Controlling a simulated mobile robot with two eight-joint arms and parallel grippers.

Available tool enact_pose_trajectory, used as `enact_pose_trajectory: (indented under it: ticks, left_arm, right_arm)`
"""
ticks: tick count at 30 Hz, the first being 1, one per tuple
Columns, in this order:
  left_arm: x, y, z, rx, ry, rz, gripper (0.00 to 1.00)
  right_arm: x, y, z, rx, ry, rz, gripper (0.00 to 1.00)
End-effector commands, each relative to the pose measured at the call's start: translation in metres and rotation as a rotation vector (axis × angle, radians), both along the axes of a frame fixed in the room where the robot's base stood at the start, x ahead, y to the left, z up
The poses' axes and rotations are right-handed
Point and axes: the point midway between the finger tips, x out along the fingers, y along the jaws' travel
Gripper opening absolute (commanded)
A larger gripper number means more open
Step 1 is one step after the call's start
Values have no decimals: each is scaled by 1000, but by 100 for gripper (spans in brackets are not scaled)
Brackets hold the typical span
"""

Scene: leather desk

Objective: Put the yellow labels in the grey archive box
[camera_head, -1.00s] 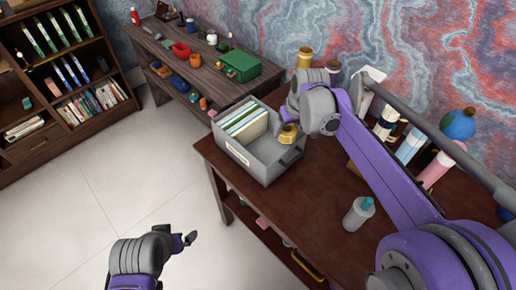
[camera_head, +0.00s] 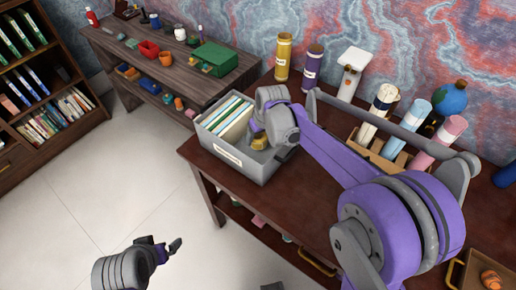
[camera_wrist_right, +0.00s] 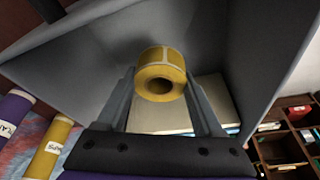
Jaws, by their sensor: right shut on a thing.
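The yellow labels (camera_head: 258,143) are a roll with a pale strip; the roll also shows in the right wrist view (camera_wrist_right: 161,76). My right gripper (camera_wrist_right: 162,90) is shut on the roll, with one finger on each side. In the head view the roll and the fingers are inside the right part of the grey archive box (camera_head: 231,158), partly hidden by my wrist. The box has a white label on its front and upright files in its left part. My left gripper (camera_head: 173,246) is low over the floor, away from the desk; its finger gap is unclear.
The box stands at the left end of the brown desk (camera_head: 290,205). Yellow (camera_head: 283,57) and purple (camera_head: 312,68) tubes stand behind it, with rolled papers (camera_head: 379,112) and a globe (camera_head: 450,98) to the right. A side table (camera_head: 165,80) with small items is behind.

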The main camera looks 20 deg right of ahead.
Motion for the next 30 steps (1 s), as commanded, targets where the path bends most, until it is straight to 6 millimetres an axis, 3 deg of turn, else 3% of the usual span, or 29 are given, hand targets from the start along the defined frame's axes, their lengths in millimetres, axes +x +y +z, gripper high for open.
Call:
enact_pose_trajectory:
  ticks: [13,25,26,30]
  left_arm:
    - [-1,0,-4,0,2,0,99]
    - [-2,0,-8,0,3,0,99]
    - [-2,0,-7,0,3,0,99]
    - [-2,0,-6,0,3,0,99]
  right_arm:
    - [0,0,-50,0,0,0,5]
    - [-1,0,-57,0,0,0,5]
    - [0,0,-56,0,0,0,74]
    - [0,0,-55,0,0,0,98]
